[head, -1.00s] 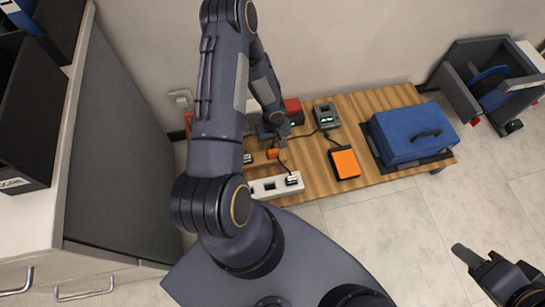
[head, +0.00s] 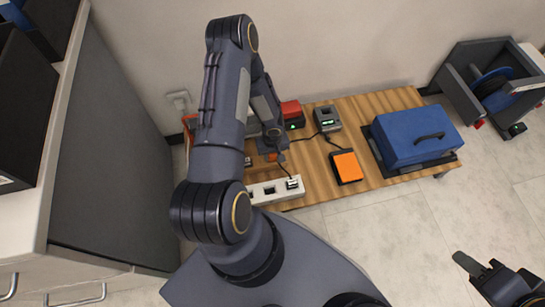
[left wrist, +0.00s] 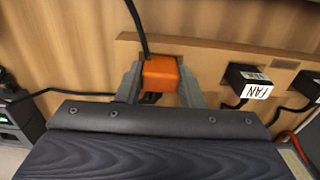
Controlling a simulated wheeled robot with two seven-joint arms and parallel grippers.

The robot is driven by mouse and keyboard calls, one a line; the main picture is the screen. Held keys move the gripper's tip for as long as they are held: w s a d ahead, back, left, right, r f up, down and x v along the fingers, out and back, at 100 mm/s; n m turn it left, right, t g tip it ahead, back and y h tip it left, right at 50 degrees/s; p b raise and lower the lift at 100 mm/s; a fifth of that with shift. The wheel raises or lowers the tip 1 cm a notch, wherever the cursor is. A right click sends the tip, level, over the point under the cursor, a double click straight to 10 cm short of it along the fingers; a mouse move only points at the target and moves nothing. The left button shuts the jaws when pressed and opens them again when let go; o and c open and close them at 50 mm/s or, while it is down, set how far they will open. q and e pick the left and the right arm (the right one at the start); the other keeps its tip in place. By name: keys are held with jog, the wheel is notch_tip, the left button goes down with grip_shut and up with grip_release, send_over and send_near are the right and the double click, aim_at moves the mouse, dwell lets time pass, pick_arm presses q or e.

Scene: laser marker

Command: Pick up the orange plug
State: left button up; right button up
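The orange plug (left wrist: 160,72) is between the two fingers of my left gripper (left wrist: 160,86) in the left wrist view. A dark cord runs up from it. The fingers flank its sides closely, with no clear gap, but I cannot tell whether they press on it. In the head view the plug (head: 271,157) shows partly below my left gripper (head: 275,140), low over the wooden table. What lies under the plug is mostly hidden. My right gripper (head: 480,262) is far off over the floor at the lower right, away from the plug, its opening unclear.
A dark plug labelled FAN (left wrist: 249,84) sits right of the left gripper. A white power strip (head: 262,190) lies at the table's front edge. A red device (head: 291,113), grey device (head: 327,118), orange-topped box (head: 346,165) and blue case (head: 405,148) stand nearby.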

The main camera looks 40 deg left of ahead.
pick_arm(q)
jog(key=c, duration=0.5)
jog(key=shift+r, duration=0.45)
notch_tip(320, 180, up, 2)
jog(key=shift+r+p, duration=0.2)
jog(key=shift+p, duration=0.5)
jog(key=s+d+r, duration=0.1)
jog(key=d+r, duration=0.2)
jog(key=d, duration=0.1)
jog(key=s+d+r, duration=0.1)
jog(key=d+r, duration=0.2)
jog(key=d, duration=0.2)
jog(key=s+d+r, duration=0.1)
jog(key=d+r, duration=0.2)
jog(key=d, duration=0.1)
jog(key=shift+d+r, duration=0.35)
